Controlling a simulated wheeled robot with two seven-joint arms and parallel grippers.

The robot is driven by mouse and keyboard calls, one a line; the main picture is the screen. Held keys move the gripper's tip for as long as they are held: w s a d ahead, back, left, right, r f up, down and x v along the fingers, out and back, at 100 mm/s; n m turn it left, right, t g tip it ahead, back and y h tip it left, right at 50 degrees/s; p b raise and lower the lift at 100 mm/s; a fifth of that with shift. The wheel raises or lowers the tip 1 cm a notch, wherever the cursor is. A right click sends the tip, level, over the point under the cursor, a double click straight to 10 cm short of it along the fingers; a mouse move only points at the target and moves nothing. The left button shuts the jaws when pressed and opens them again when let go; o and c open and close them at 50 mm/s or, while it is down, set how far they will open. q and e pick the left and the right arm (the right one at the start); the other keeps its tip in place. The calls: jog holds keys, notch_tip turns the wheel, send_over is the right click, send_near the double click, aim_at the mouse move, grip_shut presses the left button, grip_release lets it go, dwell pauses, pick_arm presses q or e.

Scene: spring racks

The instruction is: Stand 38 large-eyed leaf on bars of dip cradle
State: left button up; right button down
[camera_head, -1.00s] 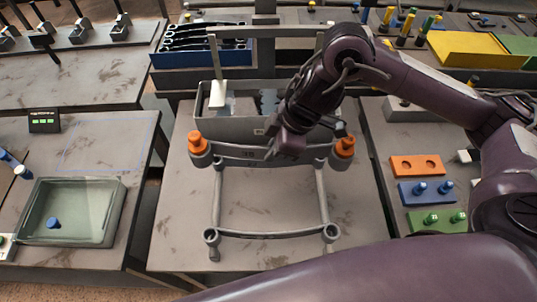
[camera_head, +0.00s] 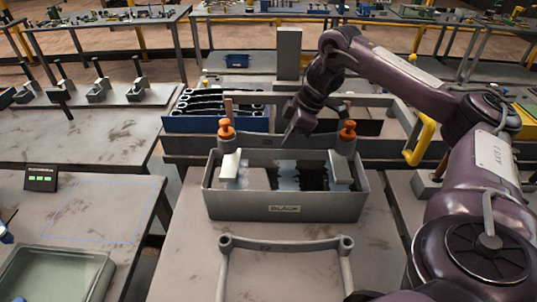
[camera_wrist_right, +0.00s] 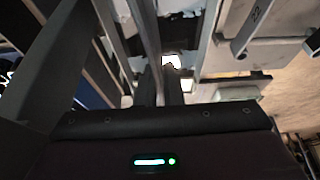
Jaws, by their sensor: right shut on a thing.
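The dip cradle has pale upright pieces (camera_head: 230,166) at the left and right of the tank, just below the leaf's ends. Whether leaf and cradle touch cannot be told. My left gripper is not in view.
The grey tank (camera_head: 285,209) marked BLACK stands below the leaf. A blue bin (camera_head: 215,124) with dark curved parts is behind left. A greenish glass tray (camera_head: 62,272) is at the lower left.

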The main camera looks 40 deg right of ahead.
jog(key=shift+w+d+r, duration=0.15)
jog(key=shift+w+r, duration=0.05)
jog(key=shift+r, duration=0.1)
